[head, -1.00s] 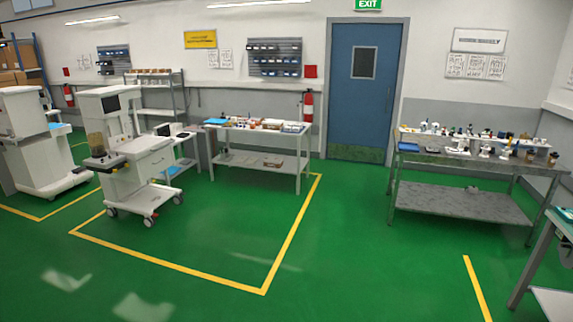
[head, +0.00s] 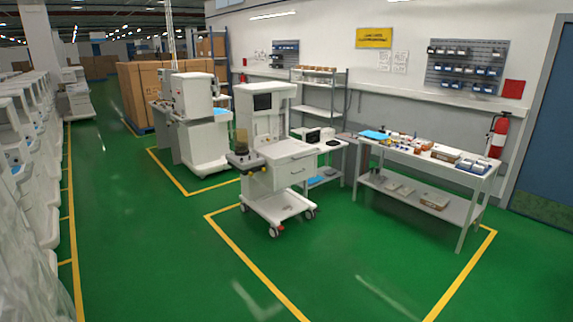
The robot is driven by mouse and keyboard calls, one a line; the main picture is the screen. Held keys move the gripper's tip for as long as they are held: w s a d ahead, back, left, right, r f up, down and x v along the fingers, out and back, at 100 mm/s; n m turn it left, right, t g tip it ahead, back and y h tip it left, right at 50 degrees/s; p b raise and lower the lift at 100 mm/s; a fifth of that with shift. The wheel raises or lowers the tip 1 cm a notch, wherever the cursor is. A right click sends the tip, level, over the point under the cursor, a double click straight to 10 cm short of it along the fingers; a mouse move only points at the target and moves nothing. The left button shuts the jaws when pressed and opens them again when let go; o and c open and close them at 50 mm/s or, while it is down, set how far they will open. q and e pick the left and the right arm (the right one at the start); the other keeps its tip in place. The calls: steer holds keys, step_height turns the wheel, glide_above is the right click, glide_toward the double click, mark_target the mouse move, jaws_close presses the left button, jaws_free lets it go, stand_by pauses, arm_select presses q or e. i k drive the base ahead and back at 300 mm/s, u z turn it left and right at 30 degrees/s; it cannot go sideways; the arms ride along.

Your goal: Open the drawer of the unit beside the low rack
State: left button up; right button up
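A white wheeled anaesthesia unit (head: 282,205) stands in the middle of the head view, inside a yellow floor outline. Its drawer (head: 296,170) has a dark handle on the front and looks shut. A grey open-shelved rack (head: 339,101) stands behind it to the right, against the wall. A second white unit (head: 208,150) stands farther back to the left, with its drawers not clear to see. I cannot tell for sure which rack is the low one. Neither of my grippers is in view.
A workbench (head: 470,215) with small parts stands right of the unit. A small side table (head: 338,165) is between them. Large cardboard boxes (head: 140,90) are behind. A row of wrapped units (head: 20,200) lines the left edge. The green floor (head: 150,260) in front is clear.

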mark_target(287, 168)
steer(key=u, duration=0.25)
steer(key=i, duration=4.55)
steer(key=z, duration=0.1)
